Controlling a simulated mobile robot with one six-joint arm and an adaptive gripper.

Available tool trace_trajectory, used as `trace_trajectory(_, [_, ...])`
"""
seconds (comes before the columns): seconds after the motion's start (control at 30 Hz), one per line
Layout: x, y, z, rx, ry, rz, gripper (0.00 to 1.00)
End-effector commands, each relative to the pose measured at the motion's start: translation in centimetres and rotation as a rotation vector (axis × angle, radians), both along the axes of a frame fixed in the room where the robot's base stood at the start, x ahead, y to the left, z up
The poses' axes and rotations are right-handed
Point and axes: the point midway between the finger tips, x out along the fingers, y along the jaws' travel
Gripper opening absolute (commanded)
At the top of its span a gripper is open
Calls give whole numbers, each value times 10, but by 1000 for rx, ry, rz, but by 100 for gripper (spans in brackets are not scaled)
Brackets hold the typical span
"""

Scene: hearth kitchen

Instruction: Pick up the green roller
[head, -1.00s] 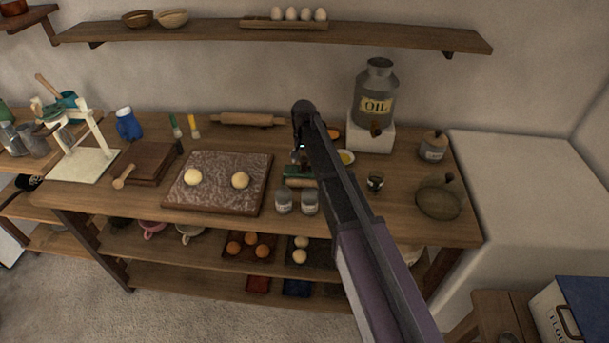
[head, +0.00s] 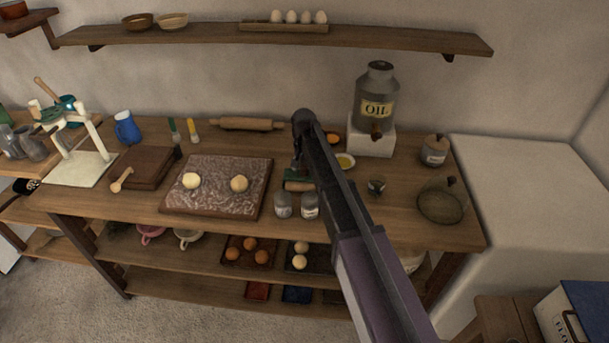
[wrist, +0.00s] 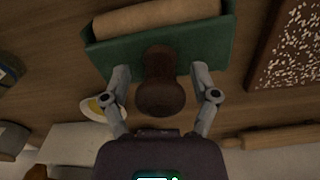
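The green roller is a green frame holding a tan cylinder, with a dark brown knob handle. In the wrist view its green frame (wrist: 215,52) fills the top, with the tan cylinder (wrist: 155,14) behind and the brown knob (wrist: 160,85) toward me. My gripper (wrist: 160,72) is open, its fingers on either side of the knob with gaps showing. In the head view the green roller (head: 296,175) lies on the table behind two jars, and my arm partly hides it and the gripper.
Two grey jars (head: 283,205) stand just in front of the roller. A speckled board (head: 218,200) with two dough balls lies to the left. A small yellow dish (head: 345,161) is to the right, a rolling pin (head: 247,124) behind. An oil can (head: 376,100) stands at the back right.

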Motion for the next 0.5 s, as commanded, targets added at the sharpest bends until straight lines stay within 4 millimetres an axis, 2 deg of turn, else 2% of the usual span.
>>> trace_trajectory(0.03, [0,0,0,0,0,0,57])
trace_trajectory(0.2, [0,0,0,0,0,0,7])
trace_trajectory(0.23, [0,0,0,0,0,0,0])
trace_trajectory(0.5, [0,0,0,0,0,0,0])
